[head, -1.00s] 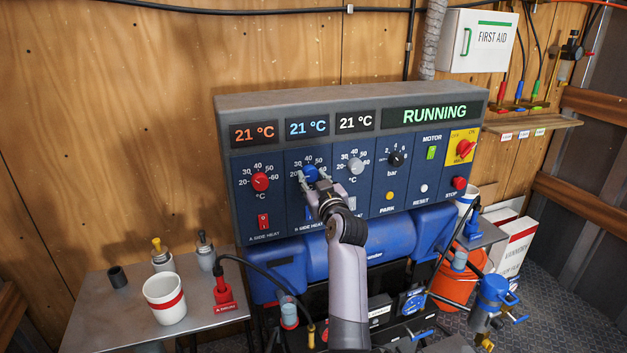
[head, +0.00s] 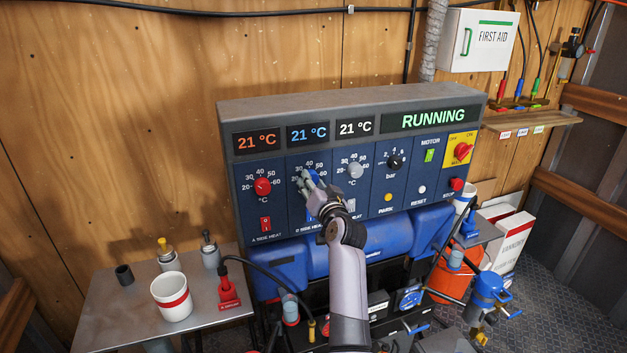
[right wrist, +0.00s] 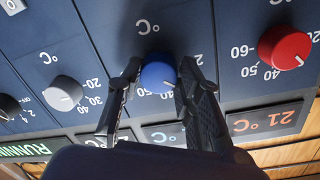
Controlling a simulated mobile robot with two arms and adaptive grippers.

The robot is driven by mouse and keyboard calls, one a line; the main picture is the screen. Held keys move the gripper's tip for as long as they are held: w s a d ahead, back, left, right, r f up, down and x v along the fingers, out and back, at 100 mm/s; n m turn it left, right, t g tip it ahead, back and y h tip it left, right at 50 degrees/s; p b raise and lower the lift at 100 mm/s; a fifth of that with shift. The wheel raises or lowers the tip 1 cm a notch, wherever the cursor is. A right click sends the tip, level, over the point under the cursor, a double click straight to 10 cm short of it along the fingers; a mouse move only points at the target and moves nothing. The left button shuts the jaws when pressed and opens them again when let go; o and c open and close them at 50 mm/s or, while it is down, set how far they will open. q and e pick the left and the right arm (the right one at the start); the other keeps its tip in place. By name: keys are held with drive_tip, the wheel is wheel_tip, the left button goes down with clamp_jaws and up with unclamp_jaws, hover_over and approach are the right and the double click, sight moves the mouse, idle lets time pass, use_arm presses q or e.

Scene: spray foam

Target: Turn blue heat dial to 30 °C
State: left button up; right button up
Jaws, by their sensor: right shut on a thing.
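The blue heat dial (head: 313,176) is on the dark blue control panel, below the blue 21 °C display (head: 307,134). My right gripper (head: 309,178) is at the dial and covers much of it in the head view. In the right wrist view, which shows the panel upside down, the blue dial (right wrist: 157,77) sits between the two dark fingers of my right gripper (right wrist: 160,68), which are shut on it. The dial's white mark shows near one finger; its exact scale reading is hard to tell. My left gripper is not in view.
A red dial (head: 263,186) and a grey dial (head: 355,170) flank the blue one closely. A black bar dial (head: 395,161) is further right. The green display (head: 432,119) reads RUNNING. A side table (head: 125,308) with a white cup (head: 171,300) stands at left.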

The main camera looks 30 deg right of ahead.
drive_tip(key=shift+m, duration=0.6)
drive_tip(key=o, duration=1.2)
drive_tip(key=shift+c, duration=0.2)
drive_tip(key=v, duration=0.7)
drive_tip(key=shift+s, duration=0.25)
drive_tip(key=shift+a+r, duration=0.1)
